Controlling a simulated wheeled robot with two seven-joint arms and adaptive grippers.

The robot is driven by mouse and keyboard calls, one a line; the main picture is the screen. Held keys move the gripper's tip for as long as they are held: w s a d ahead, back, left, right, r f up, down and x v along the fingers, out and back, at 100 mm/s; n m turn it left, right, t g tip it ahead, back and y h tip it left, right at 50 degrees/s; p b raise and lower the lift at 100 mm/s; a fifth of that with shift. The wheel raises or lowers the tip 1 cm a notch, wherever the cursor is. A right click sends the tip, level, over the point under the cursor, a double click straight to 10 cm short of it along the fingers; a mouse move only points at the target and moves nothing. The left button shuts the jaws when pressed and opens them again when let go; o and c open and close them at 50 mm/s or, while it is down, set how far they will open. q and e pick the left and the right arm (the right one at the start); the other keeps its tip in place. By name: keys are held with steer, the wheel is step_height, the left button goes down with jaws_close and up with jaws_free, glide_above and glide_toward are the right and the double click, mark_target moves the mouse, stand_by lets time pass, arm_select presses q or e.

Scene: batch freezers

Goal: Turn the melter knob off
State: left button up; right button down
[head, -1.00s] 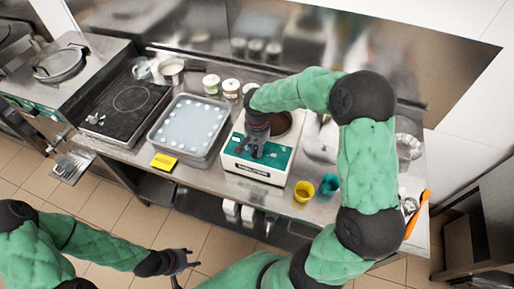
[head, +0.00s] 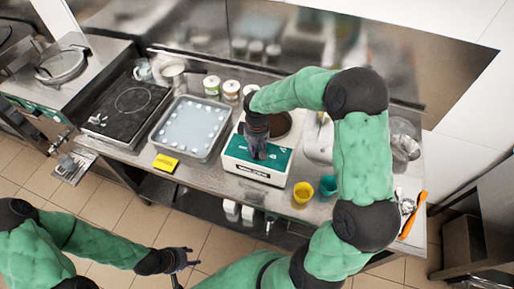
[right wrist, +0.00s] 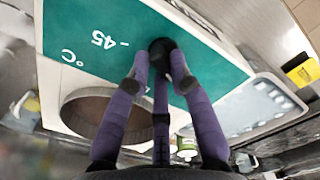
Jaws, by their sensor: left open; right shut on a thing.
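The melter (head: 243,172) is a white box with a teal panel, standing on the steel counter. Its round brown well (head: 283,124) is partly hidden behind my right arm. The dark round knob (right wrist: 162,47) sits on the teal panel beside the printed "45" and "°C" in the right wrist view. My right gripper (right wrist: 160,68) is shut on the knob, with its purple fingers around it. In the head view the right gripper (head: 259,152) covers the knob. My left gripper (head: 188,262) is open and empty, low in front of the counter.
A tray of white pieces (head: 160,141) stands left of the melter, with a yellow sign (head: 165,163) before it. A yellow cup (head: 303,192) and a teal cup (head: 328,185) stand to its right. Jars (head: 212,85) stand behind. An orange-handled tool (head: 414,214) lies at the right edge.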

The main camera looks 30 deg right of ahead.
steer(key=shift+n, duration=0.5)
steer(key=shift+w, duration=0.1)
steer(key=c, duration=1.1)
jaws_free()
steer(key=shift+r, duration=0.1)
step_height(320, 180, up, 12)
